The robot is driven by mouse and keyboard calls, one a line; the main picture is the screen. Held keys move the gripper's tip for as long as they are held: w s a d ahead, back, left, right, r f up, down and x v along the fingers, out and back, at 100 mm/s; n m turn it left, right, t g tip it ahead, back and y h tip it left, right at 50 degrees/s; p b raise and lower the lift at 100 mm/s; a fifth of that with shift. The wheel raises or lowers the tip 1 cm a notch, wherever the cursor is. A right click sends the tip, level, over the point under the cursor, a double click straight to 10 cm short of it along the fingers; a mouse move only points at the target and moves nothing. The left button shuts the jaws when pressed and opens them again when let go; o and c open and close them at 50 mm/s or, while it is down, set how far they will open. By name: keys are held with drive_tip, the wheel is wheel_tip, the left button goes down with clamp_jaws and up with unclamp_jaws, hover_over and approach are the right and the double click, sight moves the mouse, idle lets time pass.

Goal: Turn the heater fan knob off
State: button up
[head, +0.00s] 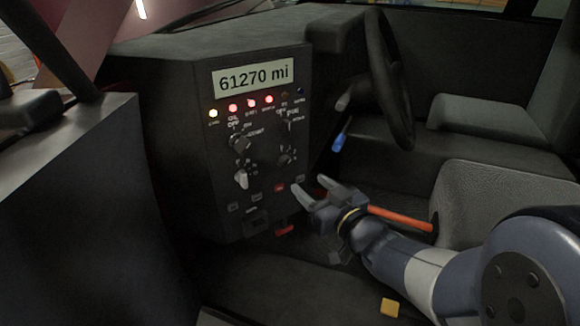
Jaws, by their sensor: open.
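The dark control panel (222,215) of the dashboard carries several knobs. One knob (240,143) is at the upper left, and a paler knob (241,179) is below it. Another knob (286,158) is at the right. The small labels are mostly unreadable, so I cannot tell which is the heater fan knob or its setting. My gripper (311,187) is open and appears empty. Its fingers point up and left, near the panel's lower right, below the right knob. I cannot tell how far it is from the panel.
A mileage display (252,77) and a row of lit lamps (251,103) are above the knobs. The steering wheel (385,70) and a blue-tipped stalk (338,143) are to the right. An orange bar (400,218) shows behind my wrist. A yellow block (389,307) lies on the floor.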

sight(287, 164)
drive_tip(key=b+x, duration=0.2)
drive_tip(key=x, duration=0.7)
drive_tip(key=shift+w+a, duration=0.2)
drive_tip(key=shift+w, duration=0.1)
drive_tip(key=shift+c, duration=0.4)
drive_tip(key=c, duration=0.9)
